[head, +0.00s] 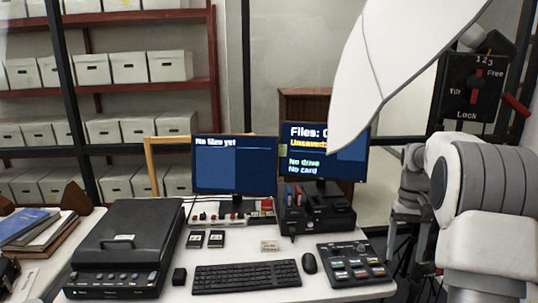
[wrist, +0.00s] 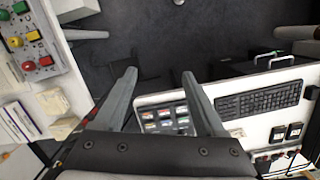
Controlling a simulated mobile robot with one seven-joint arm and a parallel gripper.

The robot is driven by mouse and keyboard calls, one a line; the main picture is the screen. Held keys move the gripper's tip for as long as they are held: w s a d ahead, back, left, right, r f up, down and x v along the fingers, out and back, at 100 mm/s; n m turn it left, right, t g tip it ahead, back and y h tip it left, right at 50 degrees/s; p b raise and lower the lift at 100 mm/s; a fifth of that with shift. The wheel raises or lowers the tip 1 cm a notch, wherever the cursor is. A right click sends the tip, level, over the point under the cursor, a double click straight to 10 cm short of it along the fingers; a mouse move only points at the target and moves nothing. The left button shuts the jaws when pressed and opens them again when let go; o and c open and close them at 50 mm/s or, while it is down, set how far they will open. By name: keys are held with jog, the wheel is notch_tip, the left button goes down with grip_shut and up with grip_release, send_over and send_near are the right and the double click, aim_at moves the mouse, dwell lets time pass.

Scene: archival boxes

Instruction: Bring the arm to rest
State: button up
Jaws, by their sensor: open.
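My gripper (wrist: 158,75) shows in the wrist view with its two grey fingers spread apart and nothing between them. Beyond the fingertips is dark floor. A desk edge with a pad of coloured keys (wrist: 165,115) lies beyond and partly behind the right finger. In the head view my white and grey arm fills the right side, bent beside the desk's right end. I cannot make out the fingertips clearly there.
The white desk (head: 225,285) carries a black scanner (head: 125,245), a keyboard (head: 247,276), a mouse (head: 309,263), a key pad (head: 352,264) and two monitors (head: 235,165) (head: 300,140). Shelves of white boxes (head: 130,67) stand behind. A panel with coloured buttons (wrist: 30,45) is left in the wrist view.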

jog(key=s+a+r+n+t, duration=0.1)
jog(key=s+a+r+t, duration=0.3)
jog(key=s+a+r, duration=0.75)
jog(key=s+a+f+t, duration=0.1)
jog(key=s+a, duration=0.2)
jog(key=s, duration=0.4)
jog(key=s+a+f+n+t, duration=0.1)
jog(key=s+a+t, duration=0.1)
jog(key=s+a, duration=0.2)
jog(key=s, duration=0.3)
jog(key=shift+a+f, duration=0.15)
jog(key=shift+f, duration=0.15)
jog(key=shift+s, duration=0.1)
